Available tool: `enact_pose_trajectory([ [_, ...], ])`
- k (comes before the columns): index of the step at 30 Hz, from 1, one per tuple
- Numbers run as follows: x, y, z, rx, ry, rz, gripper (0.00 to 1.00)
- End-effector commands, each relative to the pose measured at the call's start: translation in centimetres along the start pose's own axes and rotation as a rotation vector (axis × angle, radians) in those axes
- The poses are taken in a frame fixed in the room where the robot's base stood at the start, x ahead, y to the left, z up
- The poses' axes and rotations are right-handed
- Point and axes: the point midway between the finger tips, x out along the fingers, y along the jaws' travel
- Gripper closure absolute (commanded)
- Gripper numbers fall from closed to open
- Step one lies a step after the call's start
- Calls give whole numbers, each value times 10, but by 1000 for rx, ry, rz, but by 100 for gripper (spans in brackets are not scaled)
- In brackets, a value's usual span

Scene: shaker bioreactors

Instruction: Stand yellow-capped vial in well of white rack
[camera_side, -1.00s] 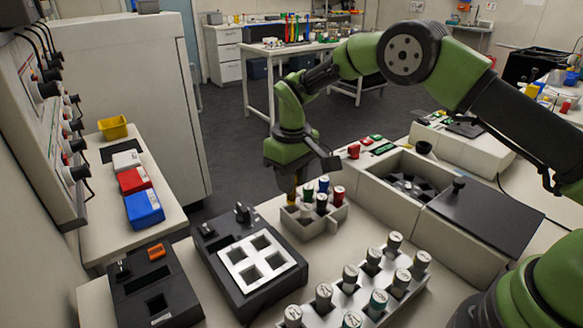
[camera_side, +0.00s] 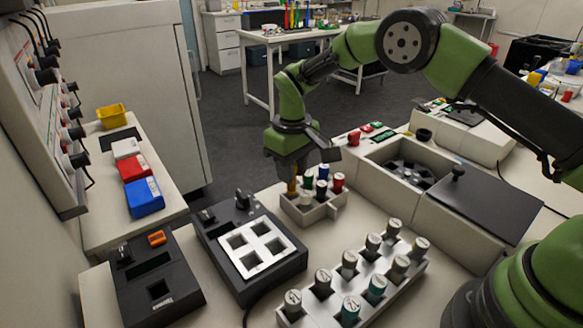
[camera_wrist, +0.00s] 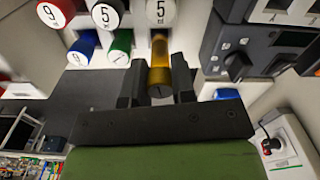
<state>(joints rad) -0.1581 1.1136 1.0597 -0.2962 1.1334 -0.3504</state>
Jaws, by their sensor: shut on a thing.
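The yellow-capped vial (camera_side: 292,187) is gripped at the left end of a small pale caddy (camera_side: 313,216). My gripper (camera_wrist: 158,88) points down and its two fingers are shut on the vial, whose yellow part (camera_wrist: 160,58) shows between them in the wrist view. Blue and green caps are close beside it there. Whether the vial's foot is still in the caddy or raised is hidden. A white rack plate (camera_side: 258,246) with square wells lies on a black device left of the caddy. Its wells look empty.
A long pale rack (camera_side: 384,283) of numbered, capped vials stands in front. Right of the caddy is an open box with a dark rotor (camera_side: 410,172) and a dark lid (camera_side: 480,205). Another black device (camera_side: 155,280) sits at left. Some bare bench lies between the caddy and the long rack.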

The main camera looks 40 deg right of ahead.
Motion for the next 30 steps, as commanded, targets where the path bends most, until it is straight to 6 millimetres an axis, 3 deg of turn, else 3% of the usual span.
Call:
enact_pose_trajectory([
  [30,13,0,0,0,0,0,89],
])
